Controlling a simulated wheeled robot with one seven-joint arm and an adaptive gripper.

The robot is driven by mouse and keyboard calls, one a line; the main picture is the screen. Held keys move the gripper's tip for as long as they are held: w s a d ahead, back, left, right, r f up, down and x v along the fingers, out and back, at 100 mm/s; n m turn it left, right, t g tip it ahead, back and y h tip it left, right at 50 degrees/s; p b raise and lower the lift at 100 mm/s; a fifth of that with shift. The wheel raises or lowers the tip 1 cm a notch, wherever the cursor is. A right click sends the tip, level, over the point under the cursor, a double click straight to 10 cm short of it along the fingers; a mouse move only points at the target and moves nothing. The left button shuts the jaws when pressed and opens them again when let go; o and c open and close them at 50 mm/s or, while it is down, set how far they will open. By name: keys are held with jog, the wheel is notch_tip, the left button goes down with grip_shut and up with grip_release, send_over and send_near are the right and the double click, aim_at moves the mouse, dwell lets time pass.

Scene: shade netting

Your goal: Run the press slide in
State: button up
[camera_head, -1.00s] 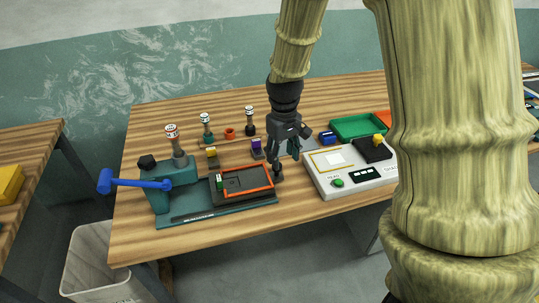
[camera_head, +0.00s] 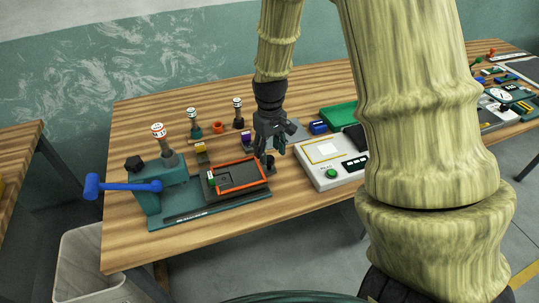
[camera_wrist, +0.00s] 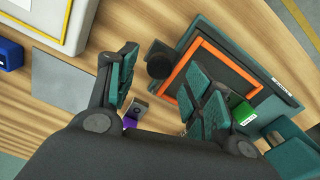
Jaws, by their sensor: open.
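The teal press (camera_head: 148,203) stands at the table's left front, with a blue lever sticking out to the left. Its dark slide tray (camera_head: 238,177) with an orange rim sits out to the right of the press body. A round black knob (camera_head: 270,161) is at the slide's right end. My gripper (camera_head: 273,150) is above and beside the knob. In the wrist view my gripper (camera_wrist: 163,88) is open, its two teal-padded fingers spread. There the knob (camera_wrist: 160,62) lies in the gap beyond the fingertips; contact is not visible. A green block (camera_wrist: 242,112) sits by the slide.
A white panel box (camera_head: 325,172) with a green button stands right of my gripper. Several stamps, one an upright stamp (camera_head: 193,122), a red cup (camera_head: 218,127) and small blocks stand behind the press. A green tray (camera_head: 337,115) is behind right. Front table edge is clear.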

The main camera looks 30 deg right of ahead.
aim_at(270, 158)
jog(key=shift+f, duration=1.6)
jog(key=shift+c, duration=0.2)
grip_shut()
